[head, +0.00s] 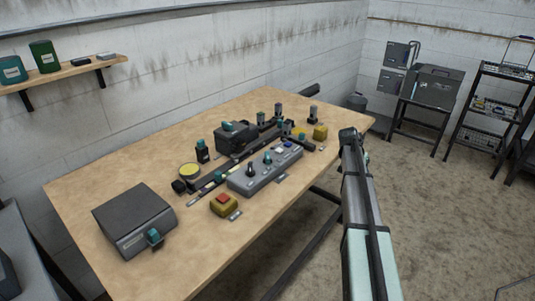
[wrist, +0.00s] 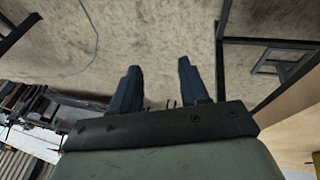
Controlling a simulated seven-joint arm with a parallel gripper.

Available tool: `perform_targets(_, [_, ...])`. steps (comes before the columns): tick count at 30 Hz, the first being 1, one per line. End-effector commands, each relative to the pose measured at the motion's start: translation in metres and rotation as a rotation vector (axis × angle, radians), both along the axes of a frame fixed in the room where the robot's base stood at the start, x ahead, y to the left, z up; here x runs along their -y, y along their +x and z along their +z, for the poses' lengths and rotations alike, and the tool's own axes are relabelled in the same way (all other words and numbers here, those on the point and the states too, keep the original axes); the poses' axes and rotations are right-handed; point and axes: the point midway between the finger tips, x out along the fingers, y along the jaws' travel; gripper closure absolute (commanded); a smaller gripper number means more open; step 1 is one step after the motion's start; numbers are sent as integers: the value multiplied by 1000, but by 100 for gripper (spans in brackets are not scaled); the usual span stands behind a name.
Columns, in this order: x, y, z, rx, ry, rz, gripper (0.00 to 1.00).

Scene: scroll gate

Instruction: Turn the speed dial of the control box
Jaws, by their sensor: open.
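The grey control box (head: 264,171) lies on the wooden table in the head view, with several knobs and buttons along its top. A dark knob (head: 250,168) stands near its left end, and a teal-topped knob (head: 268,158) stands near its middle. I cannot tell which one is the speed dial. My arm reaches in from the lower right, beside the table's right edge and apart from the box. In the wrist view my gripper (wrist: 160,88) has two dark blue fingers spread apart with nothing between them. The control box is not recognisable in the wrist view.
A yellow box with a red button (head: 224,204) sits in front of the control box. A dark grey box (head: 134,219) stands at the table's left. A rail with a dark machine (head: 236,135) runs behind the control box. The table's (head: 90,187) left back part is clear.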

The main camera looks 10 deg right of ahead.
Motion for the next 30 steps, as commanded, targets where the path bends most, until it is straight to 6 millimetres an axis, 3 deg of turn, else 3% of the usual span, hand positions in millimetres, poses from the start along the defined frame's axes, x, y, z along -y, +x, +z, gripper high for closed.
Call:
perform_targets(1, [-19, 16, 22, 2, 16, 29, 55])
perform_targets(5, [-86, 38, 70, -27, 86, 136, 55])
perform_targets(7, [-130, 47, 96, -50, 132, 212, 55])
perform_targets(12, [-234, 53, 156, -112, 238, 406, 55])
perform_targets(18, [-328, 43, 214, -173, 332, 604, 55])
perform_targets(21, [-355, 36, 231, -193, 359, 667, 55])
perform_targets(24, [-368, 32, 240, -204, 374, 701, 55])
perform_targets(30, [-373, 30, 231, -209, 380, 714, 55])
